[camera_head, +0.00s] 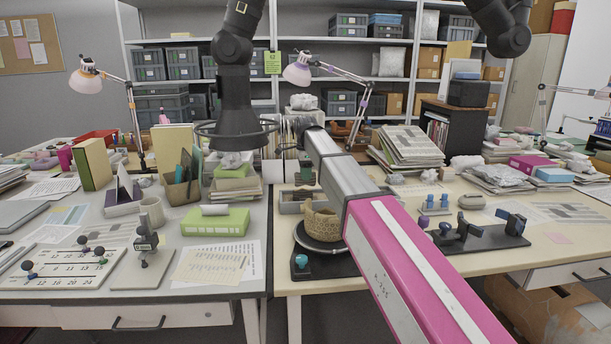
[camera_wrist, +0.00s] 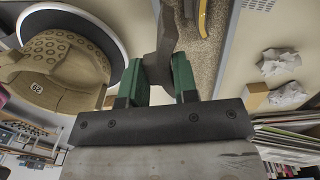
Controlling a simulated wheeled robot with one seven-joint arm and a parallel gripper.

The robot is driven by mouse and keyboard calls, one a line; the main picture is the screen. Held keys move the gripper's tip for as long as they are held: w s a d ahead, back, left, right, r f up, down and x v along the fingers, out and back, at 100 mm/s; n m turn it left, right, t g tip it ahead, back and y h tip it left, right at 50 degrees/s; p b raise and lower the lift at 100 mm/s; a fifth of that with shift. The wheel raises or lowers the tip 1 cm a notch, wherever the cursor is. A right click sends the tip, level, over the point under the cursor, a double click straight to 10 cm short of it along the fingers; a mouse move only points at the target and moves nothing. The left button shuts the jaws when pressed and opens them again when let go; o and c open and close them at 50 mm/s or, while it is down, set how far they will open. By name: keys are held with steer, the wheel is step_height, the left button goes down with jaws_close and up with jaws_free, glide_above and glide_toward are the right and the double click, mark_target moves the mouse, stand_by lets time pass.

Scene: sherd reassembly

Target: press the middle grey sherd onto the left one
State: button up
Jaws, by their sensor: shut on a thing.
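My gripper (camera_wrist: 168,78) has two green fingers shut on a dark grey sherd (camera_wrist: 166,42), which stands out past the fingertips. In the head view my gripper (camera_head: 305,172) is small, behind the tan pot and over a shallow grey tray (camera_head: 289,208). In the wrist view the sherd overlaps the edge of the sand-filled tray (camera_wrist: 203,60). Another grey piece (camera_wrist: 188,9) and a yellow-edged piece (camera_wrist: 203,18) stand in the sand, partly cut off by the frame. I cannot tell whether the held sherd touches anything; its far end is out of frame.
A tan pot (camera_head: 322,222) with a broken rim stands on a round turntable (camera_head: 303,240), close beside my gripper. Crumpled white pieces (camera_wrist: 280,62) and a stack of papers (camera_wrist: 285,135) lie on the other side.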

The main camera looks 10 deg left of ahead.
steer(key=shift+s+a, duration=0.1)
steer(key=shift+a, duration=0.1)
steer(key=shift+a+f, duration=0.15)
steer(key=shift+w+a+f, duration=0.25)
steer(key=shift+w+f, duration=0.5)
steer(key=shift+w, duration=0.3)
steer(key=shift+w+a+f, duration=0.25)
steer(key=shift+w+f, duration=0.45)
steer(key=shift+w, duration=0.35)
steer(key=shift+w+f, duration=0.1)
steer(key=shift+w, duration=0.2)
steer(key=shift+f, duration=0.3)
stand_by(1.2)
steer(key=o, duration=0.9)
